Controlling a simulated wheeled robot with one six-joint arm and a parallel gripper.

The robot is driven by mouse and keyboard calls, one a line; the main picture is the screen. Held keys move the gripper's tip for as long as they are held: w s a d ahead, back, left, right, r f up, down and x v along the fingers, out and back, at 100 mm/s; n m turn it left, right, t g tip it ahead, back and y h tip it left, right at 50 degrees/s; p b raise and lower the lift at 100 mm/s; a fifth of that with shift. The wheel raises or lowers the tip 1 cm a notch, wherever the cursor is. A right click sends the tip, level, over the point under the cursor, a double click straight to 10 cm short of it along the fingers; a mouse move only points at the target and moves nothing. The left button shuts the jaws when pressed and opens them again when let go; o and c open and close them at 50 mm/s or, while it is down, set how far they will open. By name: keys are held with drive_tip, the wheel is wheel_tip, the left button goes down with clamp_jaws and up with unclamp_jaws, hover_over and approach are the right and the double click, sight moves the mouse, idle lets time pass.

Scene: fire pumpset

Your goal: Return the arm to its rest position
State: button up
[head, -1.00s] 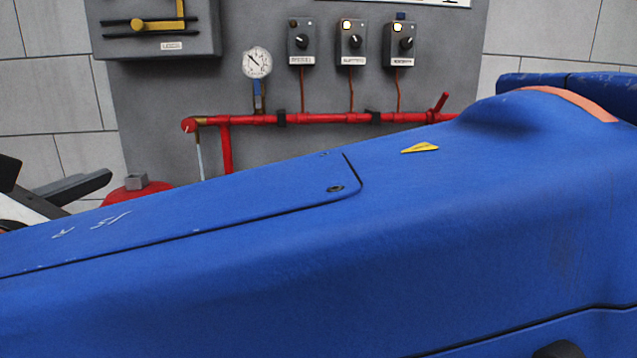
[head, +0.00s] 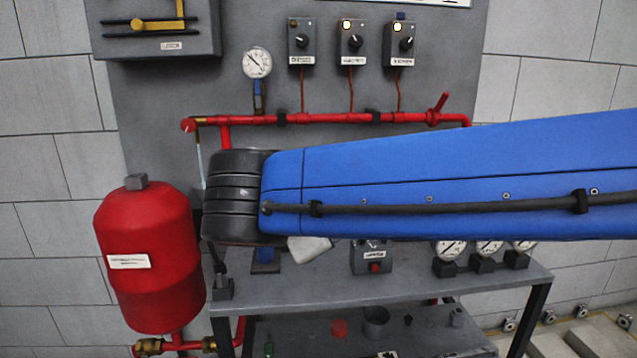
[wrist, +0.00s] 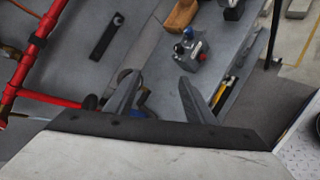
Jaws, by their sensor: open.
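My gripper (wrist: 158,98) shows in the wrist view with its two grey fingers apart and nothing between them. It hangs above the grey bench, with a small grey control box (wrist: 188,58) with a red button beyond the fingertips. In the head view my blue arm crosses from the right edge to a black ribbed joint near the middle.
A red tank (head: 150,260) stands left of the grey bench (head: 330,289). Behind are a red pipe (head: 330,118), a round gauge (head: 257,63) and several switch boxes (head: 351,42). The control box (head: 371,257) and gauges (head: 489,250) sit on the bench.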

drive_tip(key=s+d+f+m+g, duration=0.15)
drive_tip(key=d+f+m, duration=0.3)
drive_tip(key=d, duration=0.45)
drive_tip(key=s+d+f+m+g, duration=0.1)
drive_tip(key=d+f+m+g, duration=0.3)
drive_tip(key=d, duration=0.5)
drive_tip(key=s+d+f+m+y, duration=0.4)
drive_tip(key=s+d+f+m, duration=0.6)
drive_tip(key=s+f+m, duration=0.2)
drive_tip(key=shift+s+d+f+m+g, duration=0.15)
drive_tip(key=shift+d+f+m+g, duration=0.15)
drive_tip(key=shift+m, duration=0.45)
